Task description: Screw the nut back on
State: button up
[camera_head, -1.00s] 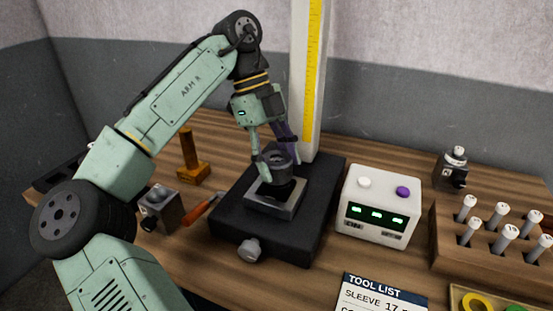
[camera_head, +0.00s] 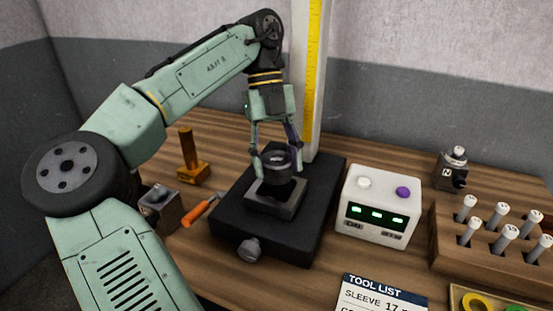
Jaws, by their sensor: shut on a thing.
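A dark round nut (camera_head: 276,160) sits at the top of the holder on the black base (camera_head: 232,215). Below it is a square grey block (camera_head: 275,204) on the base. My gripper (camera_head: 274,168) comes down from above, its two fingers on either side of the nut, and is shut on it. The nut looks level. Whether its thread meets the part below is hidden.
A white box (camera_head: 378,203) with green displays stands right of the base. A wooden rack (camera_head: 470,262) of several tools stands farther right. An orange-handled tool (camera_head: 199,212) and a brass-coloured post (camera_head: 188,155) are at left. A yellow-scaled column (camera_head: 313,70) rises behind.

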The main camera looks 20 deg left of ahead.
jog(key=shift+r+m, duration=0.1)
jog(key=shift+m, duration=0.5)
jog(key=o, duration=1.3)
jog(key=shift+n, duration=0.3)
